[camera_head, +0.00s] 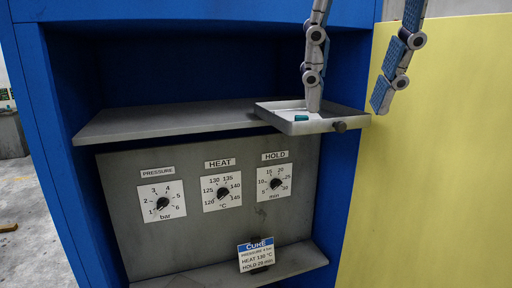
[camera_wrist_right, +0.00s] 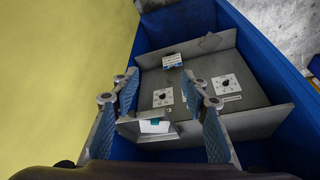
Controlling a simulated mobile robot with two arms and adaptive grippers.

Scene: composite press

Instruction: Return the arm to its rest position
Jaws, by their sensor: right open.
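My right gripper (camera_head: 346,105) comes down from the top right in the head view, fingers spread apart, nothing between them. One finger overlaps a small grey tray (camera_head: 272,113) in this view; the other hangs right of it, against the yellow panel. I cannot tell whether the finger touches the tray. In the right wrist view the open fingers (camera_wrist_right: 160,88) stand either side of the tray area. My left gripper is not in view.
Below are PRESSURE, HEAT and HOLD dials and a CURE card (camera_head: 256,255). A yellow panel (camera_head: 440,180) stands right.

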